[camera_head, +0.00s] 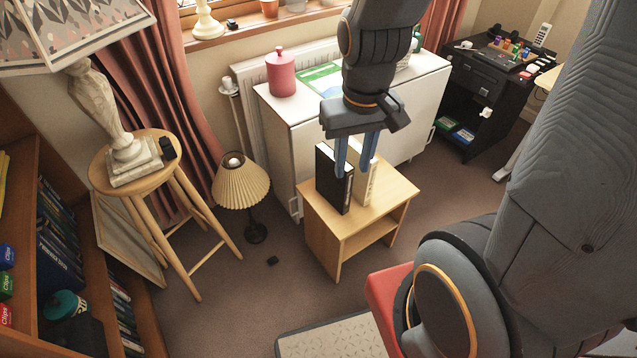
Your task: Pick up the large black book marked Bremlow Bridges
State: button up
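A large black book (325,181) stands upright on a small light wooden side table (335,228). Pale lettering shows on its spine, too small to read. My gripper (355,173) points down over the table with its two blue fingers apart, so it is open. The left finger overlaps the right part of the black book in the picture and hides some of it. A cream book (363,188) stands upright just right of the black one, and the right finger is in front of its upper part. I cannot tell whether either finger touches a book.
A white cabinet (420,99) with a red jar (281,75) stands behind the table. A pleated lamp (240,182) and a wooden stool (198,208) are to the left. A black desk unit (485,85) is at the back right. Table space right of the books is clear.

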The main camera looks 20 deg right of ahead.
aim_at(337, 192)
jog(key=u, duration=2)
jog(key=k, duration=1.3)
jog(key=z, duration=1.4)
